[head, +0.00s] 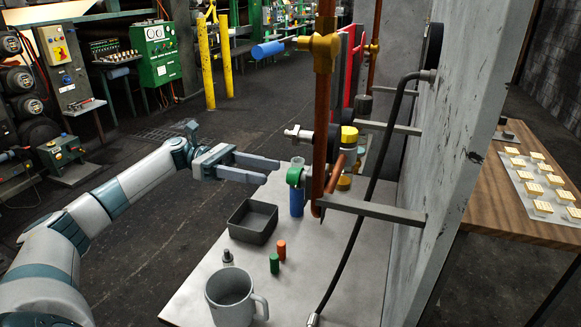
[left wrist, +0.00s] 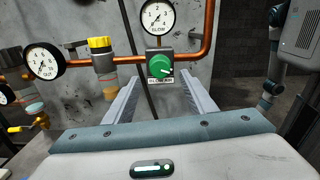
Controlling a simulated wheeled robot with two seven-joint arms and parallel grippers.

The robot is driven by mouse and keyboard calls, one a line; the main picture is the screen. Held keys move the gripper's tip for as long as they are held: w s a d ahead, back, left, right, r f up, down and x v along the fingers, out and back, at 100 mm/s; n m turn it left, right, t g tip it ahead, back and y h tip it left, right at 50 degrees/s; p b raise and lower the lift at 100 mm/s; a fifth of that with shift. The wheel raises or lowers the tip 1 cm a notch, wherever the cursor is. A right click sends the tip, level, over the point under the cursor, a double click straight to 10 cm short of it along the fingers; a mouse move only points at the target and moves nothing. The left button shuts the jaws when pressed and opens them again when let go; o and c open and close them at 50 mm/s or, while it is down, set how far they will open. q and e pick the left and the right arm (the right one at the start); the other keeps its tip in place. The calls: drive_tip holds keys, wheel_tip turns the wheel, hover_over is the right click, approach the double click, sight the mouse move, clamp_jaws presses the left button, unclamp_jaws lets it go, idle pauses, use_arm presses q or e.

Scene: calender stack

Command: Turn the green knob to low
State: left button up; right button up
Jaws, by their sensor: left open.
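The green knob (left wrist: 159,65) is round and sits on a dark box under a white gauge, on copper piping. A small pale mark on it points right and slightly down. A label below it is too small to read. In the head view a green round part that looks like the knob (head: 294,175) is just right of my left gripper (head: 270,171). In the left wrist view my left gripper (left wrist: 161,76) is open and empty, its two fingers pointing at the panel on either side of the knob's line. They appear short of it. My right gripper is not in view.
Copper pipe (head: 325,110) and a grey bracket (head: 370,208) stick out from the concrete wall (head: 440,150). Below, the table holds a dark tray (head: 253,221), a mug (head: 232,297), a blue cylinder (head: 297,200) and small green and orange pieces. A yellow-capped valve (left wrist: 100,44) is left of the knob.

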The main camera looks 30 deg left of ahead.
sight(290, 176)
use_arm(q)
drive_tip(key=shift+p+x, duration=1.7)
drive_tip(key=shift+x, duration=2.1)
drive_tip(key=shift+s, duration=0.1)
drive_tip(key=shift+c, duration=0.6)
drive_tip(key=c, duration=0.9)
